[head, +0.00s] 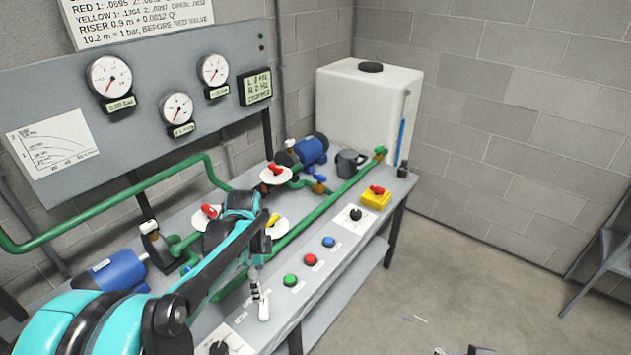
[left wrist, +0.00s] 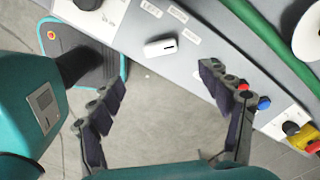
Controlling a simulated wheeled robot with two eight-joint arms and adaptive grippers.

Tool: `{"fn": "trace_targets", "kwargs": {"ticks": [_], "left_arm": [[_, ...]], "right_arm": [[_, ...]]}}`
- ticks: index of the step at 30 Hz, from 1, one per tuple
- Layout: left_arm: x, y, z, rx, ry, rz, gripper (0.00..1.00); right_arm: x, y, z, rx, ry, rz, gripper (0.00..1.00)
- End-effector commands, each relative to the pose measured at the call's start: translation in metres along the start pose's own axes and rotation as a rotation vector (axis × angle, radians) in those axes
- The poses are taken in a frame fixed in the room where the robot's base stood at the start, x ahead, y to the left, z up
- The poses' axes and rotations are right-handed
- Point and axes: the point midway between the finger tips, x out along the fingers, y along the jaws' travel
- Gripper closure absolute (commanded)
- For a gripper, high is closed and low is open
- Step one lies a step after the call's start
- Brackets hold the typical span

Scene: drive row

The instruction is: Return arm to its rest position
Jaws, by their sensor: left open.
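My left arm comes in from the left of the head view and reaches over the bench (head: 330,262). The left gripper is mostly hidden behind its own wrist there. In the left wrist view the left gripper (left wrist: 158,84) is open, its two dark fingers wide apart with nothing between them. A white object also shows just below the wrist in the head view (head: 264,309).
Green pipes (head: 320,212), a blue pump (head: 309,150), red-handled valves and push buttons (head: 310,260) crowd the bench. A gauge panel (head: 150,105) stands behind, a white tank (head: 365,110) at the far end. The floor (head: 480,270) is mostly clear; a grey stepladder (head: 605,265) stands right.

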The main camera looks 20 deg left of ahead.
Motion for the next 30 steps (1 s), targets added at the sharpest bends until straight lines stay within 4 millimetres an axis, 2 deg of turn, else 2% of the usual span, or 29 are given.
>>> {"fn": "trace_targets", "kwargs": {"ticks": [5, 8, 15, 22, 30], "left_arm": [[-0.009, 0.01, -0.006, -0.068, 0.007, -0.037, 0.22], [-0.022, 0.028, -0.016, -0.194, 0.029, -0.101, 0.22], [-0.048, 0.085, -0.04, -0.626, 0.189, -0.285, 0.22], [-0.051, 0.128, -0.054, -0.984, 0.414, -0.366, 0.22], [-0.048, 0.144, -0.06, -1.15, 0.544, -0.371, 0.22]], "right_arm": [[0.0, 0.0, 0.0, 0.0, 0.0, 0.0, 0.6], [0.0, 0.0, 0.0, 0.0, 0.0, 0.0, 0.6], [0.0, 0.0, 0.0, 0.0, 0.0, 0.0, 0.6], [0.0, 0.0, 0.0, 0.0, 0.0, 0.0, 0.6], [0.0, 0.0, 0.0, 0.0, 0.0, 0.0, 0.6]]}}
